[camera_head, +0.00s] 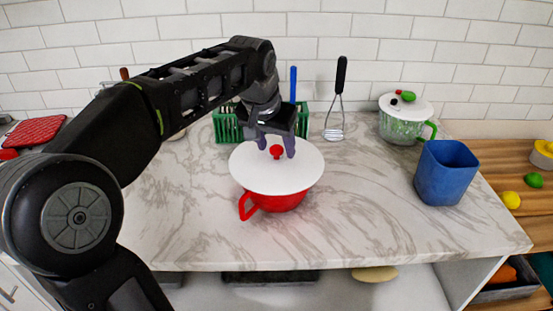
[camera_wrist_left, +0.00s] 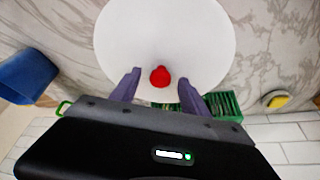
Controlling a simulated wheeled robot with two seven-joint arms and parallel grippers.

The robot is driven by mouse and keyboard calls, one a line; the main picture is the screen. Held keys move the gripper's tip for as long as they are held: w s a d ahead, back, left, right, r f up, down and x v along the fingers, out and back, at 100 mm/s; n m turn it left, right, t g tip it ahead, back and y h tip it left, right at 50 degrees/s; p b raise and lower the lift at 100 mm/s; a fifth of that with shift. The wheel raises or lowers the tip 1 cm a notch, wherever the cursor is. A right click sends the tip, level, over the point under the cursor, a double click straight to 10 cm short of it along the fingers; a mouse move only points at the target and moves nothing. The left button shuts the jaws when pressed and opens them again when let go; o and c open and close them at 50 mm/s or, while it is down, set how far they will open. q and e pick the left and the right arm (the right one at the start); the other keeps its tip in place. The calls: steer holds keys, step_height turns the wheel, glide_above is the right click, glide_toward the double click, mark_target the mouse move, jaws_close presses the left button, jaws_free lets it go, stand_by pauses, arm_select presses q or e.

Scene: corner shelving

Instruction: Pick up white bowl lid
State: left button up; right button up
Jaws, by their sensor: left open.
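The white bowl lid (camera_head: 250,172) is a round disc with a red knob (camera_head: 277,151), resting on a red bowl (camera_head: 275,203) with a red handle on the marble counter. My left gripper (camera_head: 276,147) is above the lid, its fingers pointing down on either side of the knob. The fingers are open, with gaps between them and the knob. In the left wrist view the lid (camera_wrist_left: 165,35) fills the top middle, and the knob (camera_wrist_left: 160,76) lies between the gripper's fingertips (camera_wrist_left: 161,80). My right gripper is not in view.
A green basket (camera_head: 228,127) stands behind the gripper. A green bowl with a white lid (camera_head: 402,122) and a blue cup (camera_head: 445,172) stand at the right. The front counter is clear.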

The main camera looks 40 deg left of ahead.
arm_select(q)
steer(key=shift+c, duration=0.4)
jaws_close()
stand_by(0.4)
